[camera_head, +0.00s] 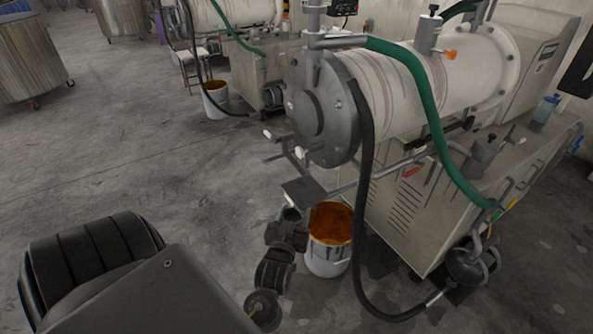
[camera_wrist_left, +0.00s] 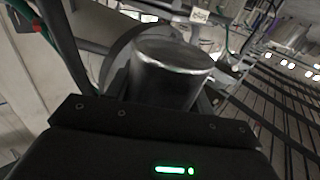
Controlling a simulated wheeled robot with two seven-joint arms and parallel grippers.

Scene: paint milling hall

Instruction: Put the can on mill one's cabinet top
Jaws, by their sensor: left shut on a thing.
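A metal can (camera_wrist_left: 165,85) with a pale round end fills the middle of the left wrist view. My left gripper (camera_wrist_left: 160,100) is shut on it. In the head view my left gripper (camera_head: 304,192) is a small dark shape in front of the near mill's round end; I cannot make out the can there. The near mill (camera_head: 425,85) has a white drum on a beige cabinet (camera_head: 405,205). A second mill (camera_head: 235,15) stands behind. No readable number shows which is mill one. My right gripper is not in view.
A bucket of orange paint (camera_head: 329,250) stands on the floor by the near cabinet, close to my left arm. A black hose (camera_head: 365,200) and a green hose (camera_head: 432,110) hang along the mill. A pump (camera_head: 468,265) sits at the cabinet's foot. Open floor lies left.

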